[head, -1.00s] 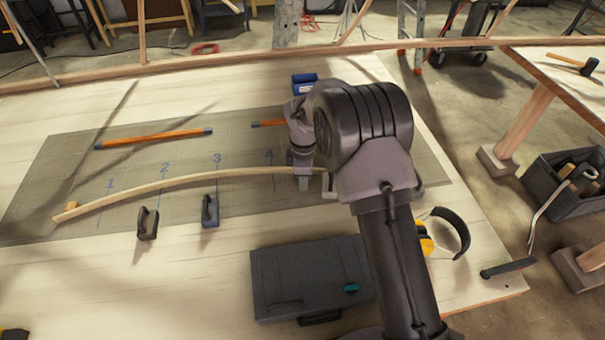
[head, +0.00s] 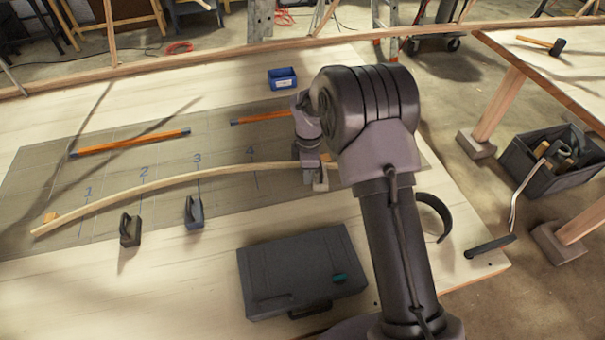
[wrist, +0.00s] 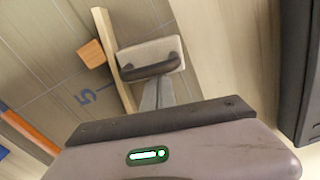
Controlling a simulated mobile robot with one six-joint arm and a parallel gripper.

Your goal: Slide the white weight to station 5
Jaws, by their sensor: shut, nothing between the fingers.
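The white weight (wrist: 162,50), with a dark handle, lies against or very close to the side of the pale lath (wrist: 110,45) in the wrist view. A blue 5 (wrist: 85,96) and its short line are on the other side of the lath, a little nearer my gripper than the weight's middle. In the head view the weight (head: 322,184) shows partly beside my gripper (head: 309,182). The gripper is shut and empty; its narrow fingertips (wrist: 158,92) are low by the weight's near side, and whether they touch it is unclear. The lath (head: 170,184) curves past stations 1 to 4.
Two dark weights (head: 130,230) (head: 194,212) stand in front of the lath near 2 and 3. A wooden block (wrist: 91,53) lies by the lath's end. Orange bars (head: 130,142) lie behind; a dark case (head: 300,270) lies in front. A blue bin (head: 282,79) stands at the back.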

